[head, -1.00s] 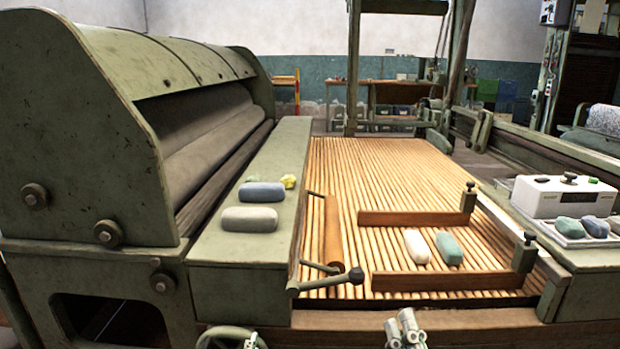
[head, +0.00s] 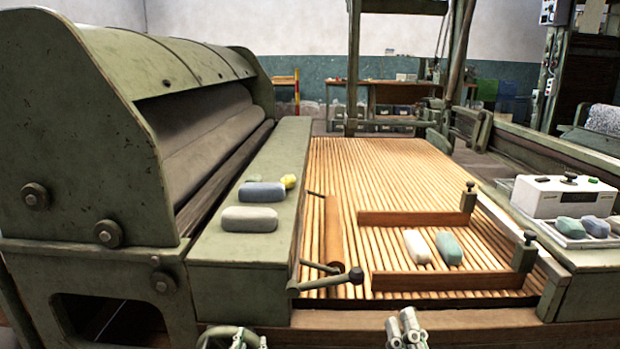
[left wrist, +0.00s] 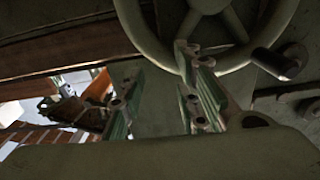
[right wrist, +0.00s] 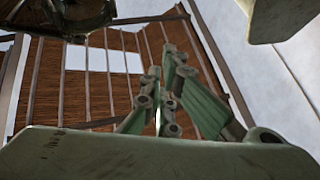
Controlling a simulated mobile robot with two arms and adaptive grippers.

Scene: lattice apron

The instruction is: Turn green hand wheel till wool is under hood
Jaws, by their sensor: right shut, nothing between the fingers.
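My right gripper (head: 406,327) is shut and empty in front of the machine's front beam. A white wool piece (head: 417,246) and a green one (head: 449,248) lie on the slatted lattice (head: 375,180), right of the green hood (head: 95,140).
Two wooden guide boards (head: 445,281) flank the wool. A black-knobbed crank lever (head: 330,280) stands left of them. Grey and blue pieces (head: 250,219) and a yellow bit lie on the green ledge. A white box (head: 563,197) and a tray of pieces stand at the right.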

